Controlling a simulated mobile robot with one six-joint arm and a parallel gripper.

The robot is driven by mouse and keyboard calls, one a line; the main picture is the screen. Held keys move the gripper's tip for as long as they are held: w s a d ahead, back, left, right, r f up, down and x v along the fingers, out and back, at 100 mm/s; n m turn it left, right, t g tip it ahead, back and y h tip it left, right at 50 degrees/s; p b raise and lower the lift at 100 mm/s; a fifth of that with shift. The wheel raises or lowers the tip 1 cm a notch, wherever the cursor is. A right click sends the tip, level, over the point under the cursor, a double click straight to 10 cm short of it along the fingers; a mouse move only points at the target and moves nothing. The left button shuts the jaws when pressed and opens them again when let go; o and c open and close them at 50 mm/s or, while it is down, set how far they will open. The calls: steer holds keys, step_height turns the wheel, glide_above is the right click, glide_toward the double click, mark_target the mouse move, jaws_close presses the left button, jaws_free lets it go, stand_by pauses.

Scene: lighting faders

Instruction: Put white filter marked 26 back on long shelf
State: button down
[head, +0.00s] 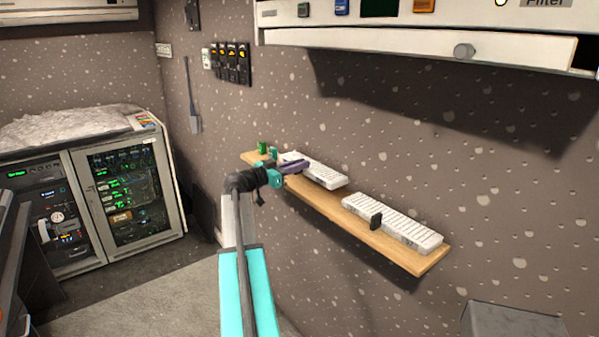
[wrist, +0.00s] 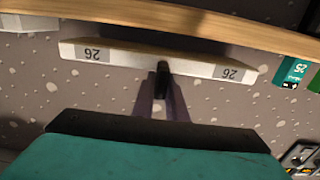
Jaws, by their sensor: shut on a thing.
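The white filter marked 26 (wrist: 125,58) is a long pale bar with a 26 label near each end, upside down in the wrist view. My gripper (wrist: 162,88) is shut on its dark middle handle with its purple fingers. In the head view, my gripper (head: 301,164) reaches the left white ribbed filter (head: 328,177) over the long wooden shelf (head: 325,204). The filter lies along the shelf's length. Its labels cannot be read there. The shelf edge (wrist: 220,26) runs close beside the filter in the wrist view. I cannot tell whether the filter touches the shelf.
Another white ribbed filter (head: 405,228) with a black handle (head: 376,221) sits at the shelf's right. Small green blocks stand at its left end; a teal one marked 25 (wrist: 296,72) shows in the wrist view. A white cabinet (head: 420,47) with a knob hangs above.

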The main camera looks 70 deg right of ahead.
steer(key=shift+f+p, duration=0.6)
steer(key=shift+f, duration=0.75)
steer(key=shift+f+b, duration=0.15)
steer(key=shift+b, duration=0.15)
steer(key=c, duration=1.8)
jaws_free()
steer(key=shift+o, duration=0.2)
steer(key=shift+r+p, duration=0.25)
steer(key=shift+p, duration=0.15)
steer(key=b+v, duration=0.5)
steer(key=v, duration=0.7)
steer(key=shift+f, duration=0.15)
